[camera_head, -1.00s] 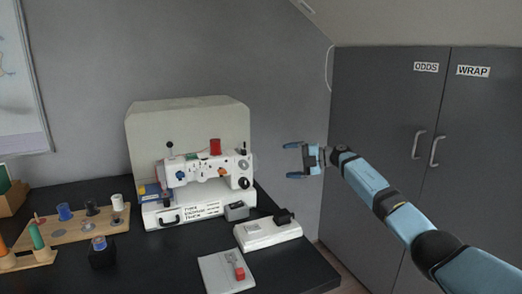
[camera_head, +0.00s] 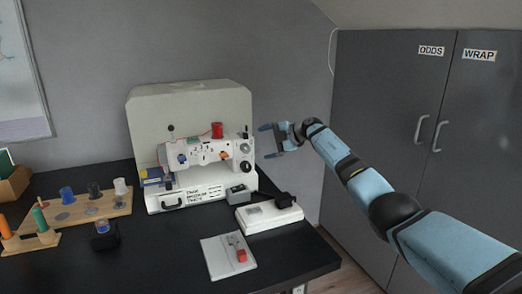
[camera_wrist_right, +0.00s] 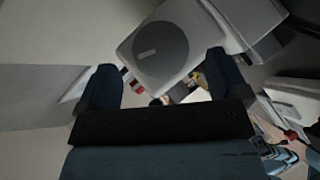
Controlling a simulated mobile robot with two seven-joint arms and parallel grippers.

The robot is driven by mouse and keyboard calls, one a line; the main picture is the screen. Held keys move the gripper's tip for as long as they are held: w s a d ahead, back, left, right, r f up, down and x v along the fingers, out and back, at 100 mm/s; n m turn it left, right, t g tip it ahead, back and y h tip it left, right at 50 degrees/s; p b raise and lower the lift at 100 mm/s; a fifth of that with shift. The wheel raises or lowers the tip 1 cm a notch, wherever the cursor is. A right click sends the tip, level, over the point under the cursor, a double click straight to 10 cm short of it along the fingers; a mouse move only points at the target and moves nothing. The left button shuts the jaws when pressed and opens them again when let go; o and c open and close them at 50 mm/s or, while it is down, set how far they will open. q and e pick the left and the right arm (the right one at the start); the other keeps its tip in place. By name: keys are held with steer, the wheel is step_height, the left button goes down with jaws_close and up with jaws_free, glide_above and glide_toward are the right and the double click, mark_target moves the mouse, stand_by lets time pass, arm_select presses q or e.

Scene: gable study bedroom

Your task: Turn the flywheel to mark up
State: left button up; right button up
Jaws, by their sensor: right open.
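The white sewing machine (camera_head: 205,152) stands on the black table against a pale cover. Its flywheel is on its right end and shows only edge-on in the head view. In the right wrist view the flywheel (camera_wrist_right: 161,55) is a dark grey disc with a pale bar mark (camera_wrist_right: 147,54), left of its centre in that picture. My right gripper (camera_head: 266,141) is open and empty just right of the machine's end, its fingers pointing at it. In the wrist view its fingertips (camera_wrist_right: 160,70) stand apart on either side of the disc, with no clear contact. My left gripper is out of view.
A white box with a black pedal (camera_head: 270,214) and a white plate with a red block (camera_head: 228,257) lie in front. Wooden spool racks (camera_head: 85,213) are at left. A dark cabinet (camera_head: 385,120) stands at right.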

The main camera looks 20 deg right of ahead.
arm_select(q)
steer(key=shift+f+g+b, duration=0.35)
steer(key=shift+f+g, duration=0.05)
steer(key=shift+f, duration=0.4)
arm_select(e)
steer(key=shift+x, duration=1.3)
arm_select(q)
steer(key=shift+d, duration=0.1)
arm_select(e)
steer(key=c, duration=0.9)
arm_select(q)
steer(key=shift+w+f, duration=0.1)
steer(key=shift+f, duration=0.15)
arm_select(e)
steer(key=n+t, duration=0.1)
steer(key=n+t+y, duration=0.1)
steer(key=t, duration=0.1)
steer(key=shift+s+f+n, duration=0.15)
steer(key=shift+f+n, duration=0.05)
steer(key=shift+n, duration=0.1)
steer(key=o, duration=0.9)
